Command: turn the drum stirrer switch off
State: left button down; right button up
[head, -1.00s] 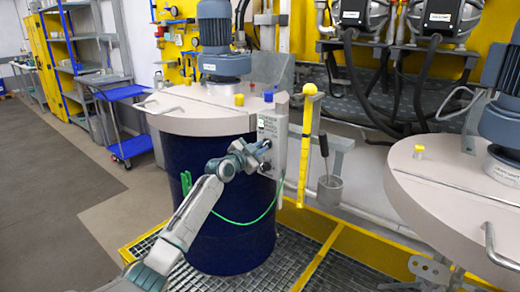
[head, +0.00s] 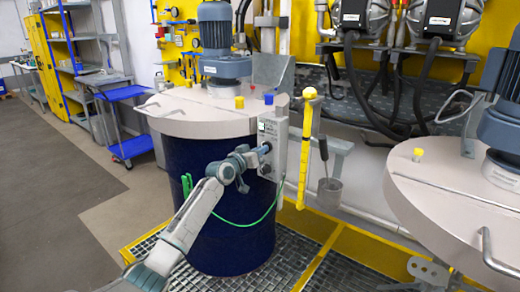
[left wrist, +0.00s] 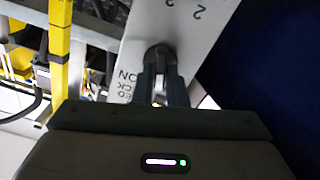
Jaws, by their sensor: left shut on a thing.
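The blue drum (head: 225,200) with a pale lid stands on the grating, and the stirrer motor (head: 213,30) is on its lid. A grey switch box (head: 270,128) with dark knobs is fixed to the drum's right side. My left gripper (head: 262,150) is at the front of this box, shut on the upper knob. In the left wrist view, the fingers (left wrist: 162,85) close around the dark round knob (left wrist: 160,54) on the lettered panel (left wrist: 182,22). The fingers hide part of the lettering, and the switch's setting cannot be read. My right gripper does not show.
A yellow post (head: 304,150) and a hanging metal cup (head: 330,190) stand close right of the box. A green cable (head: 240,222) loops across the drum. A second lidded drum (head: 450,185) is at the right. Open floor (head: 60,160) lies to the left.

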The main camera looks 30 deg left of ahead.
pick_arm(q)
jog(key=shift+n+p, duration=0.8)
jog(key=shift+n, duration=1.4)
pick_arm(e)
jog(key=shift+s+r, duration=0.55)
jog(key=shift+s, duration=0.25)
pick_arm(q)
jog(key=shift+f, duration=0.1)
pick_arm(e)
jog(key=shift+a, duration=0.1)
pick_arm(q)
jog(key=c, duration=1.5)
grip_release()
jog(key=shift+o, duration=0.2)
jog(key=shift+s, duration=0.15)
jog(key=s, duration=1)
jog(key=shift+s+a, duration=0.25)
jog(key=shift+a, duration=0.2)
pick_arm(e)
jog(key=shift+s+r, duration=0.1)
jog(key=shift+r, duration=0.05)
pick_arm(q)
jog(key=shift+f, duration=0.1)
